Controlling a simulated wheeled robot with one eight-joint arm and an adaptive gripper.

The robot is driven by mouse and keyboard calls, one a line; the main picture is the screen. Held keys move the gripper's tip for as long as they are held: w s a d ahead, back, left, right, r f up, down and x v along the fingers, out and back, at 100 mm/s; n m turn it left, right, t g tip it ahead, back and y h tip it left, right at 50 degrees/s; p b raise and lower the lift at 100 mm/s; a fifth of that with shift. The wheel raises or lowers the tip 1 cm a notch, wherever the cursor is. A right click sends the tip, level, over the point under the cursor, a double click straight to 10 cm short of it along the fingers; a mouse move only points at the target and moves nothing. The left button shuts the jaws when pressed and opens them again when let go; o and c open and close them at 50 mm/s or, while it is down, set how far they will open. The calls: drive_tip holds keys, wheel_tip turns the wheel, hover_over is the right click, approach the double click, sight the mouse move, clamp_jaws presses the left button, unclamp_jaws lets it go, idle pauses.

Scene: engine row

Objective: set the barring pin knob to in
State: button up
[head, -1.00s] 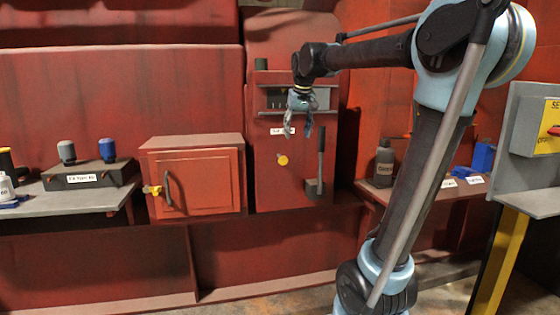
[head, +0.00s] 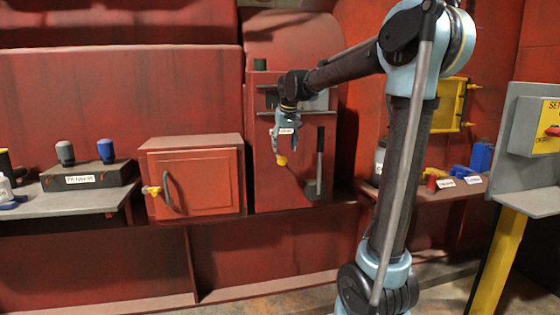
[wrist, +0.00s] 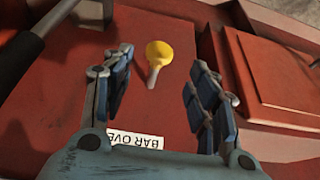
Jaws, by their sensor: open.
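A yellow knob (head: 281,161), which I take for the barring pin knob, is on the front of the tall red cabinet (head: 262,195). In the wrist view the knob (wrist: 159,53) has a round yellow head and a short pale stem. My gripper (head: 284,142) is open and hangs just in front of the knob, pointing at the panel. In the wrist view my blue-padded fingers (wrist: 160,75) stand apart on either side of the knob, without visible contact. A white label (wrist: 138,140) reading "BAR OVE" is partly covered by my gripper.
A dark lever (head: 319,160) stands right of the knob, close to my gripper. A red box (head: 196,178) with a handled door juts out at the left. Shelves with small items lie at both sides. A grey control stand (head: 515,150) is at far right.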

sight(282, 158)
drive_tip(key=x, duration=0.7)
drive_tip(key=shift+w+f, duration=0.1)
drive_tip(key=shift+f, duration=0.05)
clamp_jaws()
drive_tip(key=shift+w+a, duration=0.3)
drive_tip(key=shift+w, duration=0.55)
drive_tip(key=shift+w+a, duration=0.3)
drive_tip(key=shift+w, duration=0.6)
unclamp_jaws()
